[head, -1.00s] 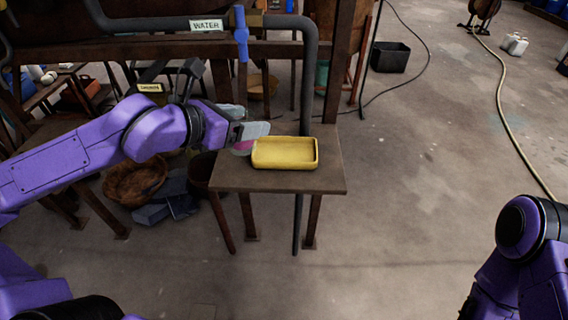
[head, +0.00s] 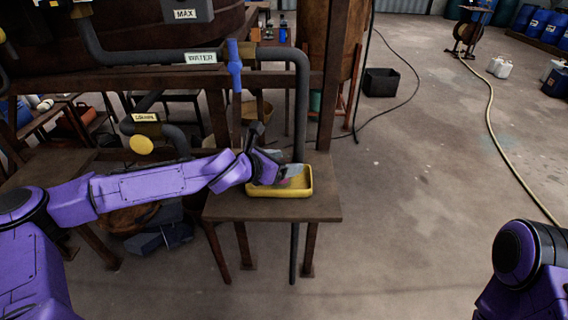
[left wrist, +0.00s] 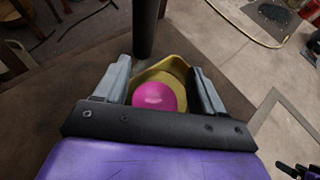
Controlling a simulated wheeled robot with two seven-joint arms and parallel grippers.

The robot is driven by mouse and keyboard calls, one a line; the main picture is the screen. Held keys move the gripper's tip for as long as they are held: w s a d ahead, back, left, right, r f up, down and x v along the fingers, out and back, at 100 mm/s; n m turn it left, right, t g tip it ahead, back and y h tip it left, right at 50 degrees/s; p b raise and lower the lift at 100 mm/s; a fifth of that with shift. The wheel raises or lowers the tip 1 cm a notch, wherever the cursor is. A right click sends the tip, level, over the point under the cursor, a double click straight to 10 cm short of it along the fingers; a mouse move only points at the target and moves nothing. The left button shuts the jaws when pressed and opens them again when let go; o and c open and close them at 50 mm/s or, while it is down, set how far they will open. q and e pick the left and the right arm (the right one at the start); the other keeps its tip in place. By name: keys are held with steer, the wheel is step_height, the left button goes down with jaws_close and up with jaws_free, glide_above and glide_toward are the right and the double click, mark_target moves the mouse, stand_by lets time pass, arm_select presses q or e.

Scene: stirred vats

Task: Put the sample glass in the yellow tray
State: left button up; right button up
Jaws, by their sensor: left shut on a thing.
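The yellow tray (head: 304,190) stands on a small brown table, and its far part also shows in the left wrist view (left wrist: 172,66). My left gripper (head: 290,172) is over the tray, shut on the sample glass (left wrist: 155,97). The glass shows bright pink between the two grey fingers in the left wrist view, with the yellow tray behind and around it. In the head view only a little pink shows below the fingers. I cannot tell whether the glass touches the tray floor. My right gripper is out of view; only part of that arm shows.
The small table (head: 240,208) has bare wood left, right and in front of the tray. A dark vertical pipe (head: 302,105) rises just behind the tray. A blue valve handle (head: 235,70) and a yellow disc (head: 141,145) are on the pipework. Open floor lies to the right.

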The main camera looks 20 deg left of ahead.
arm_select(q)
steer(key=shift+f, duration=0.2)
steer(key=o, duration=1.3)
steer(key=shift+r, duration=0.1)
steer(key=shift+s+a+r, duration=0.15)
steer(key=shift+s+r, duration=0.05)
steer(key=v, duration=1.1)
steer(key=shift+s, duration=0.3)
